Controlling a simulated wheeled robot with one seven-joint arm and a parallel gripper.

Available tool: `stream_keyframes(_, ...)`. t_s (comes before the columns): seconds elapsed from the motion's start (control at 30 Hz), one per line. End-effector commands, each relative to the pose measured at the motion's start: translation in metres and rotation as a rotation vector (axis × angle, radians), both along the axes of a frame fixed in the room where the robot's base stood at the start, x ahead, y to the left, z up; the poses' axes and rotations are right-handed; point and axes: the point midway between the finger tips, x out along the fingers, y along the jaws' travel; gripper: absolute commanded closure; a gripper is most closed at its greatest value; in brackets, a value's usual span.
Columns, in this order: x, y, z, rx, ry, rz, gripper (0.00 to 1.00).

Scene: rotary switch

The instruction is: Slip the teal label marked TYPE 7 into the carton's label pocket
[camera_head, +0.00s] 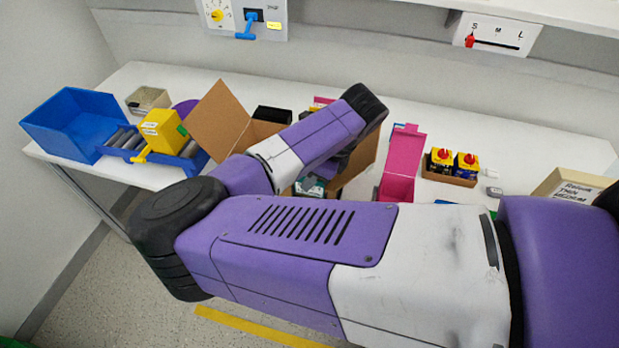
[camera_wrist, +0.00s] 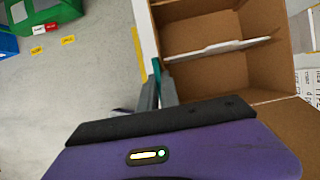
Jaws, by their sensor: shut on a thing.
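My gripper (camera_wrist: 158,92) is at the carton's left edge in the wrist view, shut on a thin teal piece (camera_wrist: 156,68), seen nearly edge-on. It looks like the teal label, but no marking on it is readable. I cannot make out the label pocket. The arm largely hides my gripper in the head view.
On the white table stand a blue bin (camera_head: 72,122), a yellow box (camera_head: 162,130), a pink open box (camera_head: 402,165) and a small tray (camera_head: 449,176) of dark and yellow packs. A box with lettering (camera_head: 574,190) is at the right. A slider panel (camera_head: 497,36) is on the wall.

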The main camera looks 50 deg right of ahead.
Motion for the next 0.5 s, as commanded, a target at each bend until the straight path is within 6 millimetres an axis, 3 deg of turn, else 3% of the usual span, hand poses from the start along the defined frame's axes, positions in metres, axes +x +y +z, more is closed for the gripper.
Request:
stream_keyframes(0.03, 0.0, 0.0, -0.0013, 0.0, 0.0, 0.0, 0.92)
stream_keyframes(0.17, 0.0, 0.0, -0.0006, 0.0, 0.0, 0.0, 0.68)
stream_keyframes(0.5, -0.0007, -0.0007, 0.0015, -0.001, 0.0, 0.0, 0.68)
